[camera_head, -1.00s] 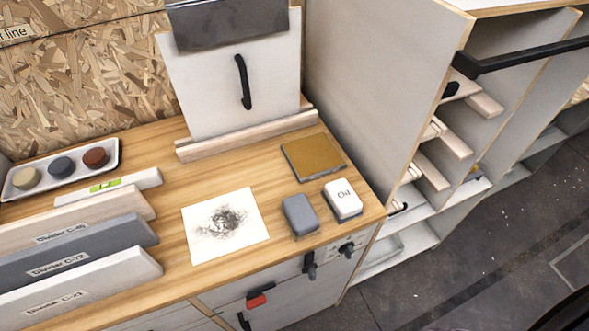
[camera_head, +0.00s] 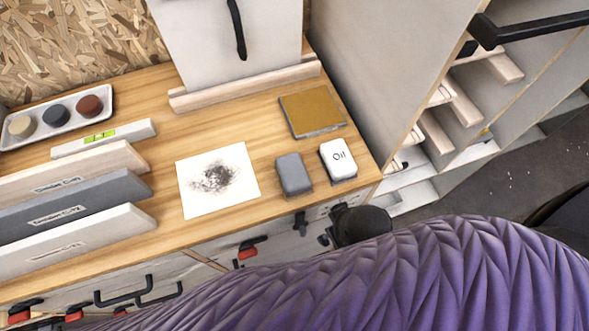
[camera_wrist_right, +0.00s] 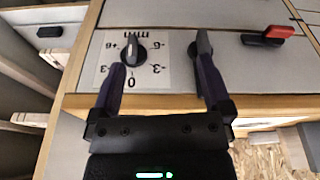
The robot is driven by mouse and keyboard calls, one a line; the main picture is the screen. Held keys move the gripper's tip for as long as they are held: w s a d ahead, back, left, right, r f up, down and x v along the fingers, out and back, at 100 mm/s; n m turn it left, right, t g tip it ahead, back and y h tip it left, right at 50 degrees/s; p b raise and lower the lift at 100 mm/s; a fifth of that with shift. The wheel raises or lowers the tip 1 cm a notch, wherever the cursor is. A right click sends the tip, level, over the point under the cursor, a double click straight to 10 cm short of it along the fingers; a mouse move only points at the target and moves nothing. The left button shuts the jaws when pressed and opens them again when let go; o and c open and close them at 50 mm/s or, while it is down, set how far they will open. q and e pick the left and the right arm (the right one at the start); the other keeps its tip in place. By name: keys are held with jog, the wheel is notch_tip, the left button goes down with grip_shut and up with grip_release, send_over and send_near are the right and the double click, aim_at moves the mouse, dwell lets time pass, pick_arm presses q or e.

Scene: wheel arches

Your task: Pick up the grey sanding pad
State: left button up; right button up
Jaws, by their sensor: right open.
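The grey sanding pad (camera_head: 294,174) is a small rounded grey block lying on the wooden bench top near its front edge, in the head view. A white block marked "Oil" (camera_head: 338,157) sits just to its right, with a small gap. My right gripper (camera_wrist_right: 162,56) is open and empty in the right wrist view, its two fingers in front of the bench's front face by a dial (camera_wrist_right: 134,52). The pad does not show in the right wrist view. My purple right arm crosses the bottom of the head view. My left gripper is not in view.
A paper with a dark smudge (camera_head: 192,201) lies left of the pad. A brown-topped flat pad (camera_head: 312,110) lies behind it. Divider boards (camera_head: 60,213) stand at left, near a tray (camera_head: 107,109) of three round pieces. A tall shelf unit (camera_head: 400,60) borders the right side.

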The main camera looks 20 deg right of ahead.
notch_tip(320, 180, up, 8)
jog(key=w+a+f, duration=0.1)
jog(key=w+a, duration=0.1)
notch_tip(320, 180, up, 6)
jog(key=r+m+g, duration=0.1)
jog(key=g, duration=0.2)
send_over(294, 173)
jog(key=shift+s+a+f, duration=0.2)
jog(key=shift+s+f, duration=0.05)
jog(key=shift+s, duration=0.1)
jog(key=shift+m, duration=0.3)
jog(key=f+b, duration=0.1)
jog(key=f, duration=0.2)
jog(key=f+b, duration=0.1)
jog(key=f, duration=0.2)
jog(key=f+b, duration=0.1)
jog(key=f, duration=0.2)
jog(key=shift+w+d, duration=0.25)
jog(key=shift+w, duration=0.1)
jog(key=shift+f, duration=0.35)
jog(key=shift+r, duration=0.1)
jog(key=c, duration=1.1)
